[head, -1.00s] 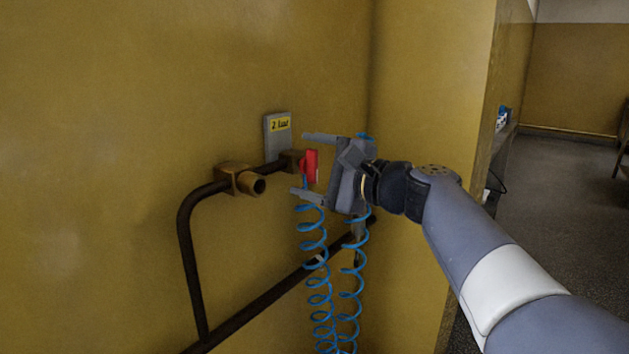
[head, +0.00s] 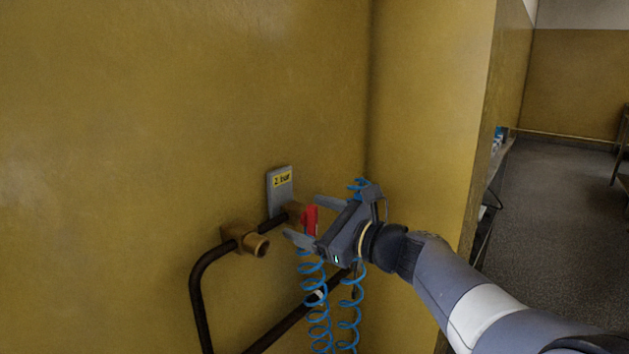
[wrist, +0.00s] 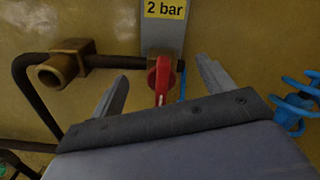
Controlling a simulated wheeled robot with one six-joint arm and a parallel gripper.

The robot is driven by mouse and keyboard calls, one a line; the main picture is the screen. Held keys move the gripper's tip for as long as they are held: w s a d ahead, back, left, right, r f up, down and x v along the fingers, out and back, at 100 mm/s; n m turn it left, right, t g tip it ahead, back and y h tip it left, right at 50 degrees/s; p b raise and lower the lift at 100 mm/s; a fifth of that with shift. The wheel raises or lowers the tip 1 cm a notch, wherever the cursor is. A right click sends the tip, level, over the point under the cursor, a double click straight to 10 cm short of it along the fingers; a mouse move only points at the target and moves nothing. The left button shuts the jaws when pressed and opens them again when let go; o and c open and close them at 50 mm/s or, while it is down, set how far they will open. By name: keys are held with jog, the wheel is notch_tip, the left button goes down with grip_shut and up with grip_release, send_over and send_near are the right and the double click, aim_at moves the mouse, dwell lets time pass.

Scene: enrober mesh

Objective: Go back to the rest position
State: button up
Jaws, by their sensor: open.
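My gripper (head: 312,220) is open in the head view, in front of the wall pipe. Its two fingers stand apart on either side of a red valve handle (head: 310,219). In the wrist view the red handle (wrist: 162,78) stands upright beyond the open fingers (wrist: 163,92), near the middle of the gap. I see no contact between the fingers and the handle. A grey plate with a yellow "2 bar" label (head: 281,180) is on the wall just above the valve, and it also shows in the wrist view (wrist: 165,9).
A dark pipe (head: 200,290) with a brass fitting (head: 245,239) runs along the yellow wall. Coiled blue hoses (head: 318,325) hang below and behind my gripper. A wall corner (head: 430,120) stands to the right, with open floor (head: 560,220) beyond it.

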jog(key=shift+r+m+p, duration=0.2)
jog(key=shift+m+p, duration=1)
jog(key=shift+f+m+p, duration=0.15)
jog(key=shift+m+p, duration=0.45)
jog(key=shift+m, duration=0.2)
